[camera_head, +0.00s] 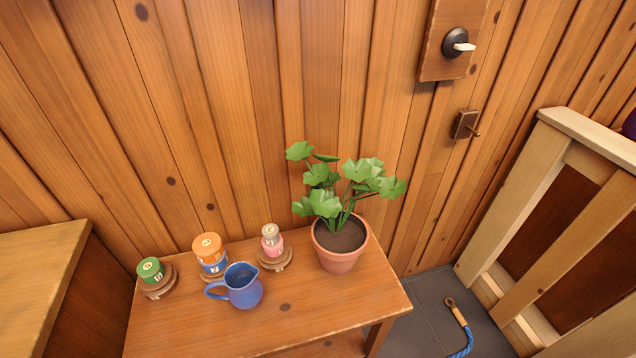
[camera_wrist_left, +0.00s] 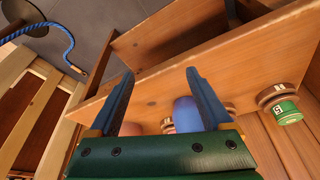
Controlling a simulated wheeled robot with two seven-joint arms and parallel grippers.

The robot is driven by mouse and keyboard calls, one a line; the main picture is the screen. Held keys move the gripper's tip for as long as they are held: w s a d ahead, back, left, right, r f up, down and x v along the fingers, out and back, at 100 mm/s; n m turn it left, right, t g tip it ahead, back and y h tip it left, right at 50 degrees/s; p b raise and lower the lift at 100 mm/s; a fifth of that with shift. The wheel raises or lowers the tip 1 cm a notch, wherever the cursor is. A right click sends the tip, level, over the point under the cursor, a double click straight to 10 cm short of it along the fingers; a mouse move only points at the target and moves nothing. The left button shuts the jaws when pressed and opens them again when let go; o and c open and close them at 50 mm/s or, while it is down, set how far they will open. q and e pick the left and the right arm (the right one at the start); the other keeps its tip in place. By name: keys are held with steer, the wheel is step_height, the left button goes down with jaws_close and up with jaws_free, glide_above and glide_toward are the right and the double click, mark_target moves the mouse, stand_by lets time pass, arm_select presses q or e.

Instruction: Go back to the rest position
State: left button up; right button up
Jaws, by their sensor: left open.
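My left gripper (camera_wrist_left: 160,73) shows in the left wrist view, open, with nothing between its two dark fingers. Beyond the fingers lies the side table, with the blue jug (camera_wrist_left: 187,114) partly hidden behind one finger. The green spool (camera_wrist_left: 287,114) on its wooden base is to the right of the fingers. Neither gripper shows in the head view. There, a green spool (camera_head: 151,270), an orange spool (camera_head: 207,246) above a blue one (camera_head: 213,267), and a pink spool (camera_head: 271,245) under a small greyish one stand on round wooden bases.
The side table (camera_head: 310,310) also holds the blue jug (camera_head: 243,287) and a potted plant (camera_head: 341,245) against the plank wall. A wooden cabinet (camera_head: 50,270) is at left. A slatted wooden frame (camera_head: 560,220) is at right, with a blue rope (camera_head: 464,345) on the floor.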

arm_select(q)
steer(key=s+a+f+g+p, duration=0.1)
steer(key=s+f+g+p, duration=0.3)
steer(key=f, duration=1.2)
steer(key=s+a+f, duration=0.1)
steer(key=s+f, duration=0.2)
steer(key=s, duration=0.2)
steer(key=s+a+f+t, duration=0.1)
steer(key=s+f, duration=0.2)
steer(key=s, duration=0.3)
steer(key=shift+s+a+f+y, duration=0.15)
steer(key=shift+s+f+y, duration=0.1)
steer(key=shift+f+y, duration=0.15)
